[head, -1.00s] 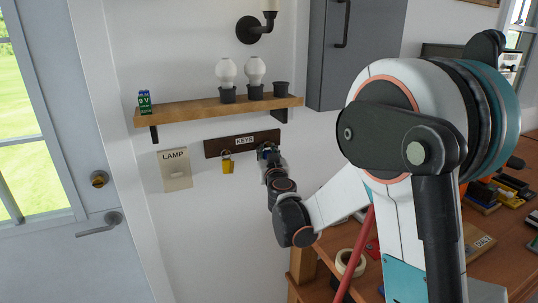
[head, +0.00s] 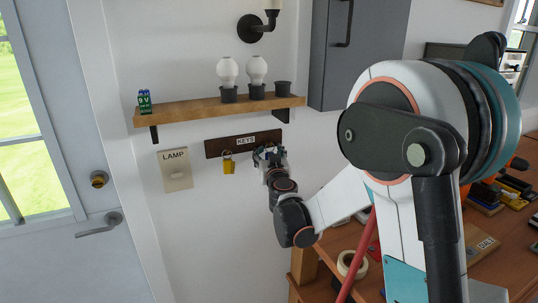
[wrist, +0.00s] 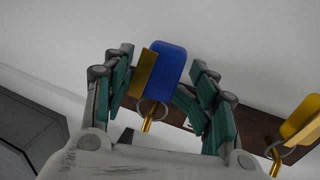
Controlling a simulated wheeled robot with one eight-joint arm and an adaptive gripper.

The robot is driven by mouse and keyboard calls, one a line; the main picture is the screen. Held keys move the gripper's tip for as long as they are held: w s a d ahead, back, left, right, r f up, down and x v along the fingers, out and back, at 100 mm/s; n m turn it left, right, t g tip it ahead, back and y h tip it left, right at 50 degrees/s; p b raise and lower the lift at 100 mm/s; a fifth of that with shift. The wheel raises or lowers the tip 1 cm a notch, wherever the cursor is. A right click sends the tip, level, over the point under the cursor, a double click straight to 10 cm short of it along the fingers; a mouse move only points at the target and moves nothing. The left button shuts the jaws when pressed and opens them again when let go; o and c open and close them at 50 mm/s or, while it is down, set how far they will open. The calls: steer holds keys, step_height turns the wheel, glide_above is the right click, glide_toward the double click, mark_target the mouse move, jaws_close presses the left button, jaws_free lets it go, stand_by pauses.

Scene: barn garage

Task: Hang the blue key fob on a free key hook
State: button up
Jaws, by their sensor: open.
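The blue key fob (wrist: 170,62) is between the spread fingers of my gripper (head: 269,155) in the wrist view, with a gap on both sides. A brass key (wrist: 146,75) lies beside it. Its ring (wrist: 152,108) appears to be around a brass hook (wrist: 148,122) of the key board (wrist: 257,128). In the head view my open gripper is at the right end of the KEYS board (head: 214,149) and mostly hides the fob. A yellow fob (head: 228,167) hangs on a hook to the left; it also shows in the wrist view (wrist: 302,118).
A LAMP switch plate (head: 175,171) is on the left. A workbench (head: 498,262) with tools stands at right. A grey cabinet (head: 335,50) hangs above right.

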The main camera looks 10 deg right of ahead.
steer(key=s, duration=1.1)
steer(key=s+d+r+m+g+h, duration=0.1)
steer(key=s+d+g+h, duration=0.2)
steer(key=s, duration=0.4)
steer(key=s+d+r+m+g+h, duration=0.1)
steer(key=s+d+g, duration=0.1)
steer(key=s+d, duration=0.45)
steer(key=s+a+f+n+g+y, duration=0.1)
steer(key=s+a+f+g+y, duration=0.1)
steer(key=s, duration=0.8)
steer(key=s+a+f+n+g+y, duration=0.1)
steer(key=s+a+f+g+y, duration=0.2)
steer(key=s, duration=0.7)
step_height(320, 180, down, 2)
steer(key=shift+a+f+n+g, duration=0.1)
steer(key=shift+a+n+g, duration=0.35)
steer(key=shift+a, duration=0.7)
